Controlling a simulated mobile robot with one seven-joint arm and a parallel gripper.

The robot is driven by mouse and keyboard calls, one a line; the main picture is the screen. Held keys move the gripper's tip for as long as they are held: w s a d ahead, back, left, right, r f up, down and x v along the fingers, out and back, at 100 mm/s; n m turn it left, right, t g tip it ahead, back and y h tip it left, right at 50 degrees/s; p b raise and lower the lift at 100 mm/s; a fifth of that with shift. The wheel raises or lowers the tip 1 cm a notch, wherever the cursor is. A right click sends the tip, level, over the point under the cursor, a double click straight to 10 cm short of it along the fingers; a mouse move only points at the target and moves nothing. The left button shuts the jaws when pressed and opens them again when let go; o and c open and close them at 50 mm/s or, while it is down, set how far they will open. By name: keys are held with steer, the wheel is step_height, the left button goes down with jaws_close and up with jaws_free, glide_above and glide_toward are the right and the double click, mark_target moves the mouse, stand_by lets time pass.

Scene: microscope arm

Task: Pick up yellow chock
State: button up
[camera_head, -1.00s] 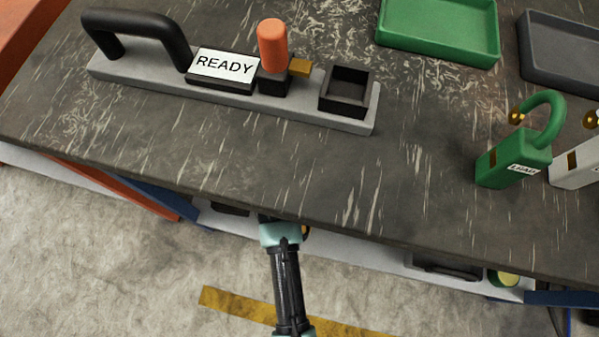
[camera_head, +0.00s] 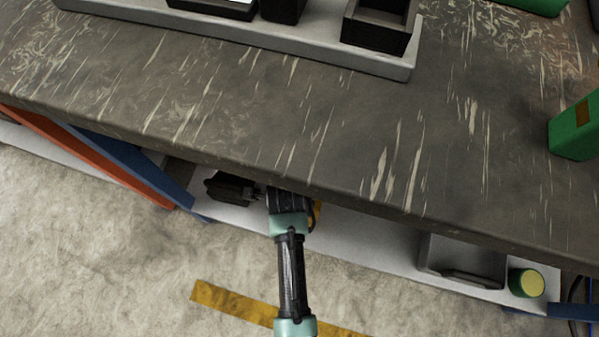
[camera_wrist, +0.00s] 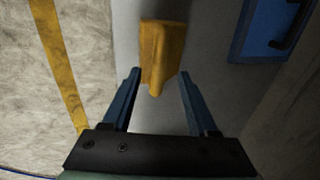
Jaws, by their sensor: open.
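The yellow chock (camera_wrist: 163,55) sits on a pale grey surface in the wrist view, just ahead of my gripper. Its near end reaches between the two blue fingertips, with a gap on each side. My gripper (camera_wrist: 157,78) is open and empty. In the head view a small yellow part of the chock (camera_head: 317,212) shows beside my wrist, on the grey lower shelf under the table. My arm hides most of it there, and my fingertips cannot be made out.
The dark table top (camera_head: 300,130) overhangs the lower shelf (camera_head: 365,242). On the shelf are a dark tray (camera_head: 462,262) and a green and yellow round item (camera_head: 526,283) at the right. A green padlock body (camera_head: 575,128) stands on the table. A blue panel (camera_wrist: 266,28) lies right of the chock.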

mark_target(317, 208)
steer(key=f+b, duration=0.2)
steer(key=f, duration=0.1)
steer(key=f+b, duration=0.1)
steer(key=f, duration=0.1)
steer(key=shift+w+b, duration=0.4)
jaws_close()
stand_by(0.9)
steer(key=shift+r, duration=0.2)
